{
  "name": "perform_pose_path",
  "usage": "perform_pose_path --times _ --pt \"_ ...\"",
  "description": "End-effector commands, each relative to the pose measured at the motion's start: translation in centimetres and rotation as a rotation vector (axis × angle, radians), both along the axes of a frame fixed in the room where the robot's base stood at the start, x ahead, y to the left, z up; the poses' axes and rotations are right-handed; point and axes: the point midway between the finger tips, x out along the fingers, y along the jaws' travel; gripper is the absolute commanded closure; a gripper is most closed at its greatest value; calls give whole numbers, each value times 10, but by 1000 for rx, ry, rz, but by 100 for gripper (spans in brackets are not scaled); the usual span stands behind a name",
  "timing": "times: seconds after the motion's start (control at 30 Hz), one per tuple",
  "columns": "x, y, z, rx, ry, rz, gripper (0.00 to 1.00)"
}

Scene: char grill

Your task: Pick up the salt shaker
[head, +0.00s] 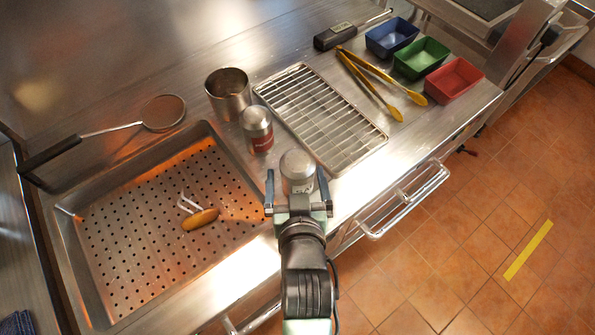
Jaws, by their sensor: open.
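Two metal-topped shakers stand on the steel counter. The nearer shaker (298,168) has a domed grey lid and a pale body with dark marking too small to read. The other shaker (257,130) stands just behind and to the left, with a red label. I cannot read which one is salt. My gripper (296,180) is open, with one finger on the left and one on the right of the nearer shaker. I cannot tell whether the fingers touch it. My gripper hides its lower part.
A wire rack (318,115) lies close right of the shakers, and a metal cup (228,94) stands behind. A perforated pan (130,190) holding a yellow-handled tool (200,219) is left. Tongs (369,82) and blue, green and red bins (455,80) are back right.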

Motion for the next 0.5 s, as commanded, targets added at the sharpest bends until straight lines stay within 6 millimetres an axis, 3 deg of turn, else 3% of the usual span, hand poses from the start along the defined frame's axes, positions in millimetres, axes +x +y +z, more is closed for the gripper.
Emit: perform_pose_path --times 0.23,0.5 --pt "31 -2 -12 1 -2 -1 0" --pt "38 -2 -16 0 -1 -1 0"
